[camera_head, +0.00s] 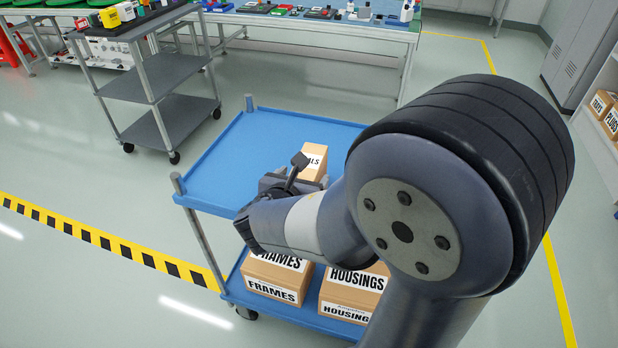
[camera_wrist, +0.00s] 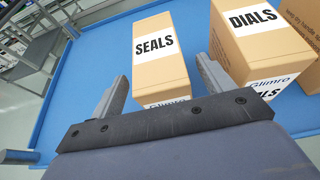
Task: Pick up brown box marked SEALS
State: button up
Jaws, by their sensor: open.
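The brown box marked SEALS (camera_wrist: 160,65) stands on the blue top shelf of a cart, left of centre in the wrist view. In the head view a brown box (camera_head: 314,158) shows just beyond my gripper, its label partly hidden and ending in "ALS"; I cannot tell there which box it is. My gripper (camera_wrist: 162,95) is open, with one finger at each side of the near end of the SEALS box. Nothing is held. My gripper also shows in the head view (camera_head: 290,178), above the cart top, its fingers mostly hidden.
A brown box marked DIALS (camera_wrist: 257,50) stands close to the right of SEALS, near my right finger. The cart's blue top (camera_head: 235,150) is clear at left. FRAMES (camera_head: 272,283) and HOUSINGS (camera_head: 345,300) boxes sit on its lower shelf. A grey cart (camera_head: 165,75) stands behind left.

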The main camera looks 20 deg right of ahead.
aim_at(317, 154)
jog(key=shift+x, duration=1.85)
jog(key=shift+r, duration=0.15)
jog(key=shift+c, duration=0.3)
jog(key=c, duration=1.2)
